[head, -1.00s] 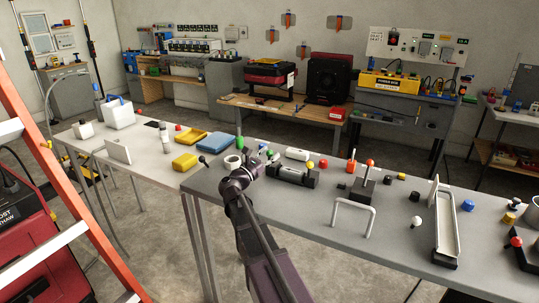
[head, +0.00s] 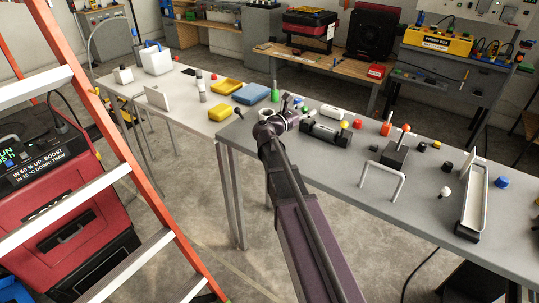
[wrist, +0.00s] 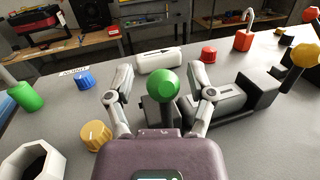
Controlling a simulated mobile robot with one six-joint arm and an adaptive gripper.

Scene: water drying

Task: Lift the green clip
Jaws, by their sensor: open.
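My gripper (wrist: 162,97) is open in the wrist view, one finger on each side of a green ball (wrist: 163,82) on a black stem. The ball appears between the fingers, and I cannot see contact. The stem rises beside a black and grey device (wrist: 228,100) with a yellow knob. A green cylinder (wrist: 25,96) stands apart at the far left. Neither green piece plainly has a clip shape. In the head view my gripper (head: 288,103) is over the near table's left end, beside the device (head: 325,133); the arm hides part of that spot.
A white cylinder (wrist: 160,59), a blue knob (wrist: 84,80), a yellow knob (wrist: 96,135) and a red knob (wrist: 208,55) surround the gripper. A white ring (wrist: 30,163) is at lower left. An orange ladder (head: 120,150) stands at the left.

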